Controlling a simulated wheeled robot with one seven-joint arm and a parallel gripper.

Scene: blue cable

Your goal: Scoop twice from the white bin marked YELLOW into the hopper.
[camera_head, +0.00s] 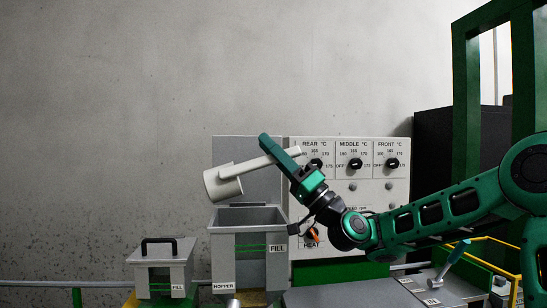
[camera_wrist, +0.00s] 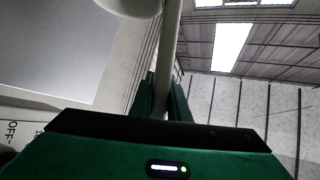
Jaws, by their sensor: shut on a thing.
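My gripper (camera_head: 284,156) is shut on the handle of a white scoop (camera_head: 223,184). The scoop's cup is tilted, above and at the left side of the grey hopper (camera_head: 223,245). It is apart from the hopper's rim. The inside of the cup does not show, so I cannot tell whether it holds anything. In the wrist view the scoop handle (camera_wrist: 170,45) runs up from between my green fingers, and part of the cup (camera_wrist: 130,4) shows at the top edge. The hopper has a FILL mark and a window with green lines; its contents are hidden. I see no white bin marked YELLOW.
A grey box with a black handle (camera_head: 160,262) stands left of the hopper. A white control panel (camera_head: 349,190) with several black knobs stands behind my wrist. A teal-handled tool (camera_head: 449,264) is at the lower right by a yellow rail. Space above the hopper is open.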

